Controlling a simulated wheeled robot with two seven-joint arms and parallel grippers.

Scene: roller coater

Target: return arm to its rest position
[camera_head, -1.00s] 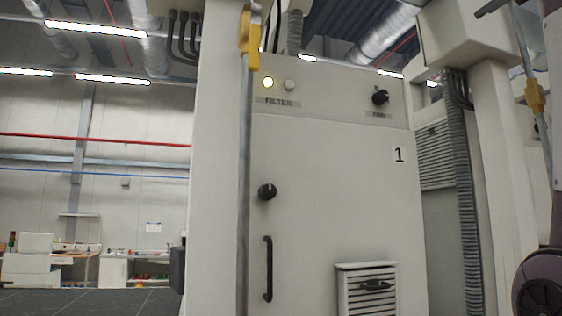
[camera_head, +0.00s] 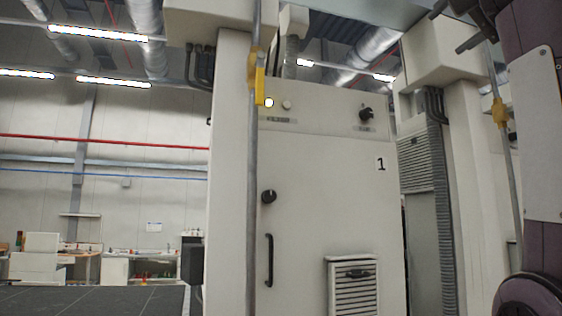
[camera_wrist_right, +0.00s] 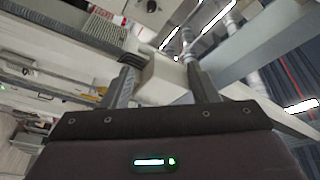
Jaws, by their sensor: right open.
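My right arm (camera_head: 535,150), purple and white, rises along the right edge of the head view. My right gripper (camera_head: 453,27) is at the top right of that view, its two dark fingers apart and pointing left. In the right wrist view the fingers of the right gripper (camera_wrist_right: 159,70) stand apart with nothing held between them. My left gripper is in neither view.
A pale cabinet (camera_head: 330,190) marked 1 stands ahead, with knobs, a black handle (camera_head: 269,260) and a vented panel (camera_head: 353,287). A vertical metal rod (camera_head: 252,180) with a yellow clamp (camera_head: 259,80) stands before it. Workbenches (camera_head: 90,268) lie far left.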

